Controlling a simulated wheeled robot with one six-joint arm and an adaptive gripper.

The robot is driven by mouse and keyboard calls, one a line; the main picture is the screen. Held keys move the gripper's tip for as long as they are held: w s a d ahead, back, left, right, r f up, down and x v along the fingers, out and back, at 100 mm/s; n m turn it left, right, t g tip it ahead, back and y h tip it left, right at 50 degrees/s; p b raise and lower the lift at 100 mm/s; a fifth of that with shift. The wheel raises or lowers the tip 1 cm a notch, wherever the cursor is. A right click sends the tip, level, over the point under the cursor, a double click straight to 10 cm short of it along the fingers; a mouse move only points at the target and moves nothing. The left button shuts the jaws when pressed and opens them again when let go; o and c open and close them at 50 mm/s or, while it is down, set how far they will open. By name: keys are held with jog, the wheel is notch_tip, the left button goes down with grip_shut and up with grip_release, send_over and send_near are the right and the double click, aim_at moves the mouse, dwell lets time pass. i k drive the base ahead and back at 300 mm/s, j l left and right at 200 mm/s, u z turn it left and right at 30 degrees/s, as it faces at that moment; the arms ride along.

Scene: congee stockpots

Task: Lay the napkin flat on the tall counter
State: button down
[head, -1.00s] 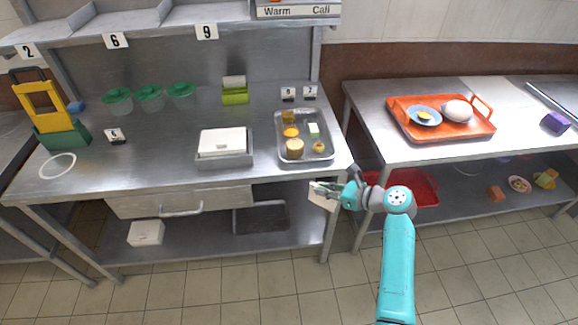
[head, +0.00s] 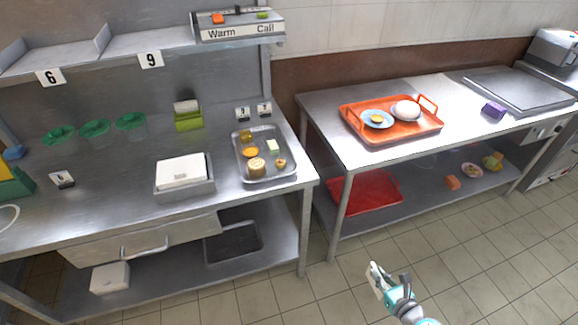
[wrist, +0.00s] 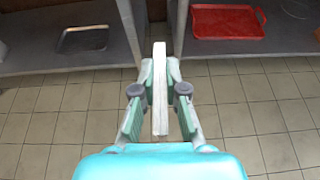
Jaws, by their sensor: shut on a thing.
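My gripper (wrist: 159,100) is shut on the napkin (wrist: 160,75), a thin white slab seen edge-on and upright between the fingers in the wrist view. In the head view the napkin (head: 374,280) and my gripper (head: 384,284) are low, over the tiled floor in front of the counters and touching neither. Two steel counters stand side by side: a left counter (head: 120,200) with a shelf above it, and a right counter (head: 330,108). I cannot tell for sure which is the tall one.
The right counter holds an orange tray (head: 372,134) with a plate and a white bun, a purple block (head: 494,110) and a grey slab (head: 520,90). The left counter holds a metal food tray (head: 240,172) and a white box (head: 182,170). A red tray (head: 368,192) lies on the lower shelf.

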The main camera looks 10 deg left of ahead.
aim_at(117, 200)
jog(key=i+j, duration=0.1)
jog(key=j, duration=0.45)
jog(key=i+j, duration=0.1)
jog(key=j, duration=0.5)
jog(key=i+j, duration=0.1)
jog(key=j, duration=0.45)
jog(key=k+j, duration=0.25)
jog(key=j, duration=0.2)
jog(key=k+j+z, duration=0.1)
jog(key=j, duration=0.35)
jog(key=k+j, duration=0.35)
